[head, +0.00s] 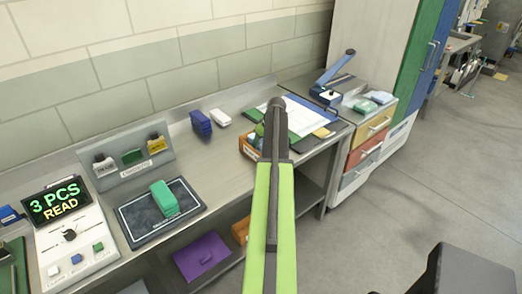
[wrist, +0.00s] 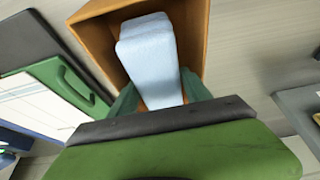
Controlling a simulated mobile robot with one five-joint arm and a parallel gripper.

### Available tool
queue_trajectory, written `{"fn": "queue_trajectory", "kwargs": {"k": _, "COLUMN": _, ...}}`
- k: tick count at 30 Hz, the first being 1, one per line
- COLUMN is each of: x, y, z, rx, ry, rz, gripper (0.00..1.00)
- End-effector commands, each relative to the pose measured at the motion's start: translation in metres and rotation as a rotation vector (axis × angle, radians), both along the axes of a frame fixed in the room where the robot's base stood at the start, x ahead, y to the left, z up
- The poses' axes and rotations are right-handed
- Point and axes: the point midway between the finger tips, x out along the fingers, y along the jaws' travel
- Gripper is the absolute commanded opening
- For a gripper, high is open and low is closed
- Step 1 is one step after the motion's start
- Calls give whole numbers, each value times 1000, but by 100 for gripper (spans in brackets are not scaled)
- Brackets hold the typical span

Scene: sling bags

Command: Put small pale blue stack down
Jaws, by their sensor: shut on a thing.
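The small pale blue stack (wrist: 150,55) is a rounded block between the two teal fingers of my gripper (wrist: 159,96). The gripper is shut on its near end. In the wrist view the stack lies over the open orange-brown box (wrist: 198,25), with box walls on both sides of it. I cannot tell whether it touches the box floor. In the head view, the box (head: 250,147) stands on the grey bench, partly behind my arm. My arm hides the stack and the fingertips there.
A green clipboard with white paper (wrist: 40,98) lies beside the box. A green block (head: 164,198) sits on a dark pad (head: 140,223). A display (head: 57,201) reads "3 PCS READ". Drawers (head: 366,150) stand at right.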

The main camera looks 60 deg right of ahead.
Motion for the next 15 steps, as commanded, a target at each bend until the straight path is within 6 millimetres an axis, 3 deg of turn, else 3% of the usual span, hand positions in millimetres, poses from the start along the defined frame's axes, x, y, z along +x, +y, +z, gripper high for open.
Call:
{"fn": "queue_trajectory", "kwargs": {"k": 1, "x": 0, "y": 0, "z": -19, "rx": 0, "ry": 0, "rz": 0, "gripper": 8}}
{"fn": "queue_trajectory", "kwargs": {"k": 3, "x": 0, "y": 0, "z": -24, "rx": 0, "ry": 0, "rz": 0, "gripper": 8}}
{"fn": "queue_trajectory", "kwargs": {"k": 14, "x": 1, "y": 1, "z": -24, "rx": 1, "ry": 0, "rz": 1, "gripper": 8}}
{"fn": "queue_trajectory", "kwargs": {"k": 15, "x": 1, "y": 1, "z": -23, "rx": 0, "ry": 0, "rz": 1, "gripper": 60}}
